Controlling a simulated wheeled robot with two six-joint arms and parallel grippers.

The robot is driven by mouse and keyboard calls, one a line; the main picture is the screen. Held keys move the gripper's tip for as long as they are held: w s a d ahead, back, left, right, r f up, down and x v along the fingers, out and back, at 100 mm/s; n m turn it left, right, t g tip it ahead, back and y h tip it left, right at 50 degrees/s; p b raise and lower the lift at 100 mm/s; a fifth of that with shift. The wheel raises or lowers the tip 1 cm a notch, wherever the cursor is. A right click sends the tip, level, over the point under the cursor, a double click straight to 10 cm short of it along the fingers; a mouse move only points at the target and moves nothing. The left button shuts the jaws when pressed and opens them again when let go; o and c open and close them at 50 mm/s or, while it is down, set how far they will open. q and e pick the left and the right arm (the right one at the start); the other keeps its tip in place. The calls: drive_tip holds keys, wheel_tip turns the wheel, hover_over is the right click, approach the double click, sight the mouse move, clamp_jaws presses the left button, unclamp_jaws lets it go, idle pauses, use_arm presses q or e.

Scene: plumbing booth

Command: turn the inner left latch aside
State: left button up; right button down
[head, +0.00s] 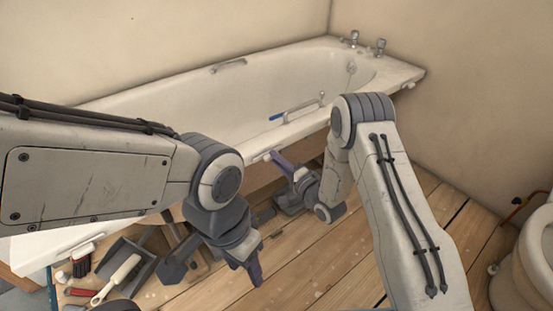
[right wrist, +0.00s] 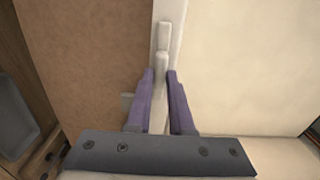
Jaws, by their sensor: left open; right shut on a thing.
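A pale latch (right wrist: 162,65) sits on the edge strip between a brown panel (right wrist: 90,60) and the cream bath side in the right wrist view. My right gripper (right wrist: 160,90) has its two purple fingers on either side of the latch's narrow lever and is shut on it. In the head view my right gripper (head: 278,160) reaches up to the bath's front rim, and its fingers partly hide the latch (head: 267,156). My left gripper (head: 252,272) is open and empty, pointing down above the floor, away from the latch.
The white bath (head: 200,105) stands along the wall, with a rail and a blue-handled item (head: 276,117) inside. A dark dustpan (head: 126,256), a white-handled brush (head: 118,278) and red-handled tools (head: 76,292) lie at lower left. A toilet (head: 530,250) stands at right.

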drive_tip(key=shift+s+f, duration=0.1)
drive_tip(key=shift+f, duration=0.05)
drive_tip(key=c, duration=0.8)
unclamp_jaws()
drive_tip(key=shift+d, duration=0.1)
drive_tip(key=p+v, duration=0.2)
drive_tip(key=v, duration=0.8)
drive_tip(key=shift+s, duration=0.2)
drive_tip(key=shift+w, duration=0.1)
